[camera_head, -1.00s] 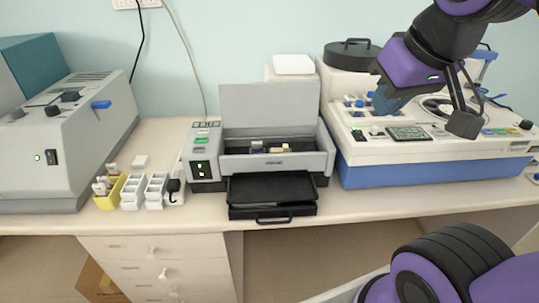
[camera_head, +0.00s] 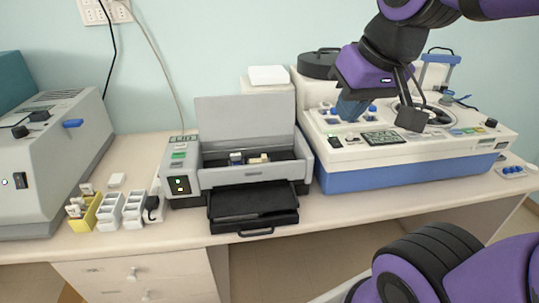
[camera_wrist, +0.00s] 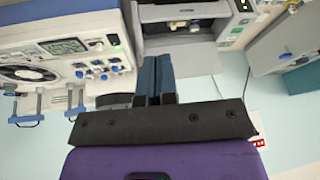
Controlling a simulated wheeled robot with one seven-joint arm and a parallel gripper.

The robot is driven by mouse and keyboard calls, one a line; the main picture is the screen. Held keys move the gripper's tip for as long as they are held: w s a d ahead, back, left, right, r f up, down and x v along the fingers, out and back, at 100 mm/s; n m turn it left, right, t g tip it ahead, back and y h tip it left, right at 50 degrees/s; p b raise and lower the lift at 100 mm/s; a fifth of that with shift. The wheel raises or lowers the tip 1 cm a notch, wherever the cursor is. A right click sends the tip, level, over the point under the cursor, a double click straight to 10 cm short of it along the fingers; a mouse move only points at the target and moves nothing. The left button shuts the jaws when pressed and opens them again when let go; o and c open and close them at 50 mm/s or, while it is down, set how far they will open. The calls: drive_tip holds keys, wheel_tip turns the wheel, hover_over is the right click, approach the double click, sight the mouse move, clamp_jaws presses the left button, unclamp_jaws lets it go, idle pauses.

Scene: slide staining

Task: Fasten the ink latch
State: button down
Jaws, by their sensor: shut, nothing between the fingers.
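The grey printer (camera_head: 256,176) stands on the bench with its lid (camera_head: 245,120) raised. Small blue (camera_head: 236,158) and cream (camera_head: 259,159) parts sit in its open bay; I cannot tell which is the ink latch or whether it is fastened. The open bay also shows in the wrist view (camera_wrist: 180,27). My gripper (camera_head: 347,115) is in the air to the right of the printer, in front of the blue-and-white machine in the head view. Its blue fingers (camera_wrist: 156,60) are together and empty.
The blue-and-white machine (camera_head: 400,170) stands right of the printer. A black tray (camera_head: 253,206) extends from the printer's front. A grey machine (camera_head: 58,165), a yellow holder (camera_head: 84,215) and white racks (camera_head: 133,207) are at the left. A small strip of bench front is clear.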

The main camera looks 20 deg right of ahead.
drive_tip(key=w+d+f+m+g+y, duration=0.1)
drive_tip(key=w+f+m+y, duration=0.1)
drive_tip(key=w+f+m, duration=0.4)
drive_tip(key=w+d+f+m+g+y, duration=0.1)
drive_tip(key=w+m+y, duration=0.15)
drive_tip(key=w, duration=0.45)
drive_tip(key=w+d+f+m+g+y, duration=0.1)
drive_tip(key=w+f+m+y, duration=0.1)
drive_tip(key=w+f+m, duration=0.4)
drive_tip(key=m+y, duration=0.2)
drive_tip(key=m, duration=0.3)
approach(259, 159)
drive_tip(key=s+d+r, duration=0.3)
drive_tip(key=d, duration=0.1)
drive_tip(key=shift+w+d+f+m+t, duration=0.2)
drive_tip(key=shift+w+f+m+t, duration=0.1)
drive_tip(key=shift+w+f+m, duration=0.05)
drive_tip(key=shift+a, duration=0.1)
drive_tip(key=x, duration=1)
drive_tip(key=shift+f, duration=0.1)
